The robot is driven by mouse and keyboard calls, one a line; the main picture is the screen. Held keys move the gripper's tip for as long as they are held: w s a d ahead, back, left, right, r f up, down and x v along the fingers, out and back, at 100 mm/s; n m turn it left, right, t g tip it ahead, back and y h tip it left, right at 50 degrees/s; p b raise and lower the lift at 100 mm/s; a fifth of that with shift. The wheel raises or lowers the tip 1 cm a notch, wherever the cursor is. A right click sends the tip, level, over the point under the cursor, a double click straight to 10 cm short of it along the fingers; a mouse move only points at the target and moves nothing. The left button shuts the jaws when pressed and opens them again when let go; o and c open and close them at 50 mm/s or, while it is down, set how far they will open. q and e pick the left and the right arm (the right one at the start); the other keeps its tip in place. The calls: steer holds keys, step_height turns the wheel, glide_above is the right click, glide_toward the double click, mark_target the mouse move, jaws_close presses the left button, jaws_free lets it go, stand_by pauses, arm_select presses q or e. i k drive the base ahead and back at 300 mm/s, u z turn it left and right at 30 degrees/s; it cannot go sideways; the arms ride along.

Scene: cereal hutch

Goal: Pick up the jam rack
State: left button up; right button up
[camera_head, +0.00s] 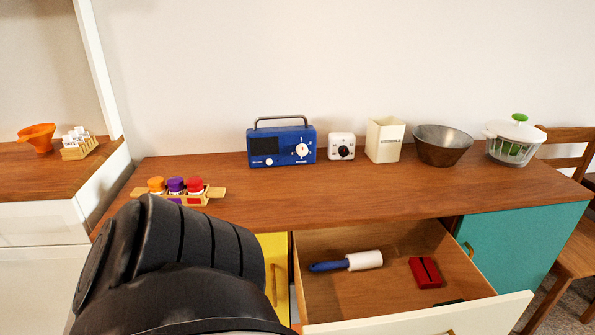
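The jam rack (216,193) is a small light-wood rack with a handle tab at each end. It stands at the left end of the brown wooden counter. It holds an orange-capped jar (156,185), a purple-capped jar (176,185) and a red-capped jar (195,185) in a row. A large black arm part of mine fills the lower left, in front of and below the rack, and comes close to its lower edge in the picture. Neither gripper's fingers can be seen.
A blue radio (282,146), white timer (341,147), cream container (384,140), dark bowl (441,145) and salad spinner (514,140) line the counter's back. An open drawer (420,318) juts out below, holding a lint roller (364,260) and red item (425,272). Counter between rack and radio is clear.

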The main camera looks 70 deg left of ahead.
mark_target(187, 200)
steer(key=z, duration=1.05)
steer(key=k, duration=2.8)
